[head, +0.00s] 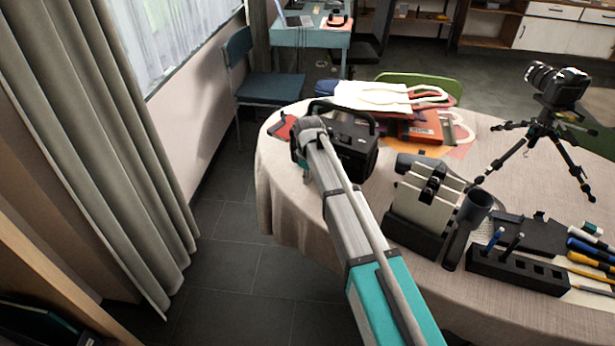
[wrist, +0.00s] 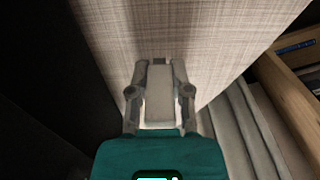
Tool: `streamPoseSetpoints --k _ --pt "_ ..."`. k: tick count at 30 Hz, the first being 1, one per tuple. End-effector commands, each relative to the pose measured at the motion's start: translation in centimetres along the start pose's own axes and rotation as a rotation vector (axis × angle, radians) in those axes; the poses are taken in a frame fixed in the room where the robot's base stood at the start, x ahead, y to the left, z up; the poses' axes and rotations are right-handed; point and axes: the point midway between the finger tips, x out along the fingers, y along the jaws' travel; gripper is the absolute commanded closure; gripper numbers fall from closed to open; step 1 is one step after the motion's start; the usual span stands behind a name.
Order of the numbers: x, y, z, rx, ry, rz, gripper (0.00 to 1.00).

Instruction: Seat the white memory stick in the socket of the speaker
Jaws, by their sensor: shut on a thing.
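The speaker (head: 358,148) is a black box with a carry handle, standing near the left end of the round table. My arm reaches to its left side in the head view and covers part of it. My gripper (wrist: 160,70) is shut on the white memory stick (wrist: 159,95), which lies between the two fingers in the wrist view, with its small grey plug end pointing away from my wrist. In the head view the fingers and the stick are hidden behind my arm. The socket does not show, and I cannot tell whether the stick touches the speaker.
The table's cloth (head: 285,205) hangs below my arm. A red item (head: 284,127) lies left of the speaker. White bags (head: 372,96) and an orange box (head: 424,127) lie behind it. A toaster-like device (head: 425,200), pen block (head: 515,270) and camera tripod (head: 540,125) stand to the right.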

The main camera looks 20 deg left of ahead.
Motion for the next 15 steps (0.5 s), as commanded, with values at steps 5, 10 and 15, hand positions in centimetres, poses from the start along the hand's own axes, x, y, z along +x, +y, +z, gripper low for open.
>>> streamPoseSetpoints --k 5,10,15 --pt "-0.8 0.0 0.0 0.000 0.000 0.000 1.00" --pt "-1.9 0.0 0.0 0.000 0.000 0.000 1.00" --pt "-3.5 0.0 0.0 0.000 0.000 0.000 1.00"
